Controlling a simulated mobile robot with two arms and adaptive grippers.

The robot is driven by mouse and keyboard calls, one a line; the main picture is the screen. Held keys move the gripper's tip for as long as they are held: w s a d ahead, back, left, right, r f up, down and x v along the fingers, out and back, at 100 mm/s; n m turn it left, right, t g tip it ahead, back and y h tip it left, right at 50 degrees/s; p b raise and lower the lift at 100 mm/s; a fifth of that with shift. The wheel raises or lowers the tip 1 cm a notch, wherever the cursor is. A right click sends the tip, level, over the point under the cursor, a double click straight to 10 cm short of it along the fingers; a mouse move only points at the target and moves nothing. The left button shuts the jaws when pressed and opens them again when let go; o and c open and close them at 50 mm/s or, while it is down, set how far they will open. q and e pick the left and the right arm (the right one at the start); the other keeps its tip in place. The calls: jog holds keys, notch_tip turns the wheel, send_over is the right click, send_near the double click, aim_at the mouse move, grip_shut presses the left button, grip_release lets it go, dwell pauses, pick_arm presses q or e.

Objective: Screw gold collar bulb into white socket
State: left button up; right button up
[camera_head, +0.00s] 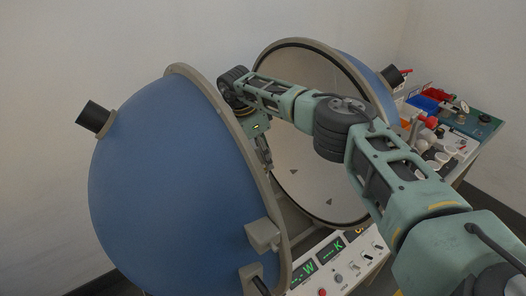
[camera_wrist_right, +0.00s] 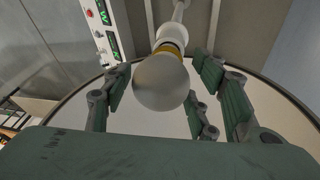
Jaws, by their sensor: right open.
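The gold collar bulb (camera_wrist_right: 160,82) shows in the right wrist view as a frosted white globe with a gold band (camera_wrist_right: 172,46). Its base end meets the white socket (camera_wrist_right: 177,30) on a pale post; how far it sits in the socket is hidden. My right gripper (camera_wrist_right: 165,95) is open, with its fingers on both sides of the globe and gaps between. In the head view, the right gripper (camera_head: 265,158) reaches down between the two halves of the open sphere. The bulb and socket are hidden there. My left gripper is not in view.
The blue half-sphere (camera_head: 160,190) and its grey rim stand close left of my right gripper. The white-lined half (camera_head: 305,185) stands behind. A control panel (camera_head: 345,266) with green displays lies below. A side bench (camera_head: 478,125) at right holds bulbs and coloured bins.

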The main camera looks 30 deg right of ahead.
jog(key=n+t, duration=0.1)
jog(key=n, duration=0.2)
jog(key=shift+r+n+h+p, duration=0.1)
jog(key=shift+n+h+p, duration=0.2)
jog(key=shift+n+p, duration=0.1)
jog(key=n, duration=0.2)
jog(key=n+t, duration=0.1)
jog(key=n, duration=0.2)
jog(key=shift+w+a+n+t, duration=0.1)
jog(key=shift+w+n+t, duration=0.1)
jog(key=shift+n+t, duration=0.1)
jog(key=n+t, duration=0.1)
jog(key=n, duration=0.3)
jog(key=shift+n+y, duration=0.4)
jog(key=n, duration=0.3)
jog(key=shift+w+a+t+y, duration=0.1)
jog(key=shift+w+t+y, duration=0.1)
jog(key=shift+t+y, duration=0.15)
jog(key=shift+c, duration=0.4)
